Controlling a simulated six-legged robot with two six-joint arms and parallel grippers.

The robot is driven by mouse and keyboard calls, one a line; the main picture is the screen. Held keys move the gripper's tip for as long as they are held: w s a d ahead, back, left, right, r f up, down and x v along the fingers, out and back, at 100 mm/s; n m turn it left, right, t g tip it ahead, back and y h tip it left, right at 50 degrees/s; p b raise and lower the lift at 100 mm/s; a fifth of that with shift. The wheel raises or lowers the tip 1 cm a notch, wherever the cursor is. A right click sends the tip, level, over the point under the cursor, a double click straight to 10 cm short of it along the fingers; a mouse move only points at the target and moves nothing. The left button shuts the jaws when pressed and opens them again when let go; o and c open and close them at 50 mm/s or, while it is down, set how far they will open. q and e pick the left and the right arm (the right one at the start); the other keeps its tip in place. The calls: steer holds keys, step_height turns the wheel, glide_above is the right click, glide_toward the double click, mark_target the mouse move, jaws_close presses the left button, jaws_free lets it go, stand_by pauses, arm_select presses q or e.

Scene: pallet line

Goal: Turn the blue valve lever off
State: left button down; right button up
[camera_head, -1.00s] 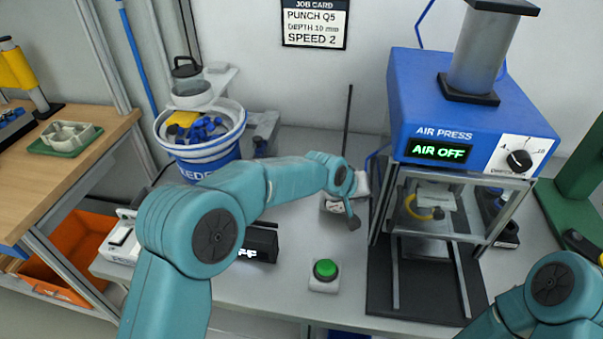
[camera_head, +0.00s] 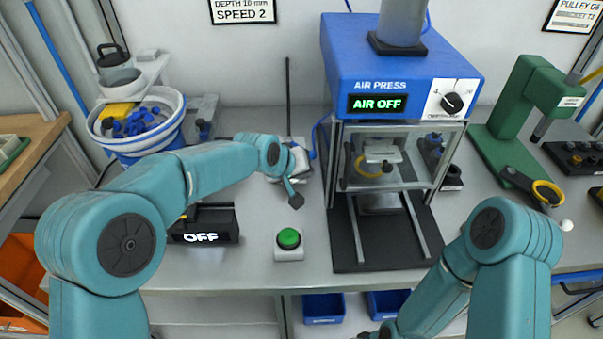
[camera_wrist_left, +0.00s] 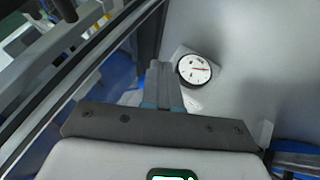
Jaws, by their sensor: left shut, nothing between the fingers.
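My left gripper (camera_head: 295,200) is shut and empty, with its tip above the bench to the left of the blue air press (camera_head: 352,55). The shut fingers also show in the left wrist view (camera_wrist_left: 163,85), beside a round white gauge (camera_wrist_left: 195,70). A pale unit (camera_head: 300,168) stands behind the left gripper, with a blue hose (camera_head: 323,135) near it. I cannot make out the blue valve lever; my left wrist and gripper cover part of that area. The press display (camera_head: 377,103) reads AIR OFF. My right arm (camera_head: 505,235) reaches down to the bottom edge, its fingers out of view.
A green button (camera_head: 289,239) on a white box stands in front of the left gripper. A black box (camera_head: 205,226) reading OFF is to its left. A blue-and-white bucket (camera_head: 160,145) holds blue parts. A green machine (camera_head: 515,105) stands at the right.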

arm_select(q)
steer(key=s+r+b, duration=0.1)
steer(key=s+r, duration=0.4)
steer(key=r, duration=0.1)
steer(key=shift+s+d+r, duration=0.15)
steer(key=shift+d, duration=0.3)
steer(key=shift+s, duration=0.1)
